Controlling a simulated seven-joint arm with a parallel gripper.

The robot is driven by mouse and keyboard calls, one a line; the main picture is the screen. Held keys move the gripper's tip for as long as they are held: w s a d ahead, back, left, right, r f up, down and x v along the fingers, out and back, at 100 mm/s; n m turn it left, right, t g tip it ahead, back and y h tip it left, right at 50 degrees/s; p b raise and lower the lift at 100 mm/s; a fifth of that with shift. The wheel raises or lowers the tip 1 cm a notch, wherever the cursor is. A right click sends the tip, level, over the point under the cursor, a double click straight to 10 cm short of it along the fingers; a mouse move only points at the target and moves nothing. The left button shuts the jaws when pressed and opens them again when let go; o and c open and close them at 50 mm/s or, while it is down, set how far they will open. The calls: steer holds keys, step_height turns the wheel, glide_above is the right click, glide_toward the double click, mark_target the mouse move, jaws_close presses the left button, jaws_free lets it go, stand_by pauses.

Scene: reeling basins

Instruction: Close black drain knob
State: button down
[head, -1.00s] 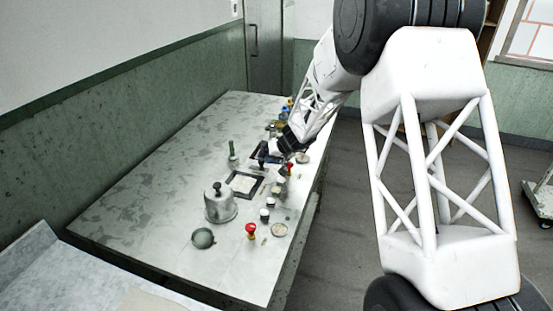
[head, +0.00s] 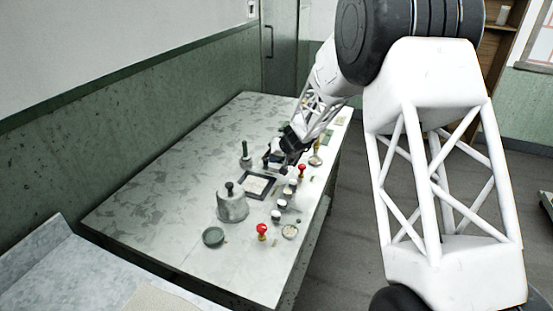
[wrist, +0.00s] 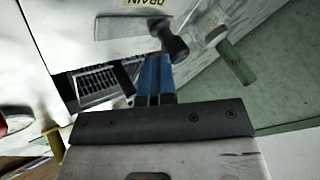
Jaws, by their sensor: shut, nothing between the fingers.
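The black drain knob (wrist: 175,46) shows in the wrist view as a dark rounded end on a grey stem, near a label reading DRAIN (wrist: 142,3). My gripper (wrist: 156,60) is shut and empty, its two blue fingers together. The fingertips are just below and left of the knob in that view; I cannot tell whether they touch it. In the head view my gripper (head: 276,160) is low over the far part of the table, and the knob there is too small to separate from the dark gripper parts.
A green handle (wrist: 238,62) stands right of the knob in the wrist view, and a dark grate (wrist: 98,86) lies to the left. The table also has a grey lidded pot (head: 232,208), a dark square frame (head: 258,198) and a red knob (head: 262,228). The table's left side is clear.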

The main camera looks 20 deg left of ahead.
steer(key=shift+a, duration=0.15)
steer(key=d, duration=0.1)
steer(key=w+d, duration=0.1)
steer(key=d, duration=0.2)
steer(key=shift+w+d, duration=0.1)
steer(key=shift+w, duration=0.3)
steer(key=v, duration=0.9)
steer(key=shift+d, duration=0.2)
steer(key=shift+r, duration=0.15)
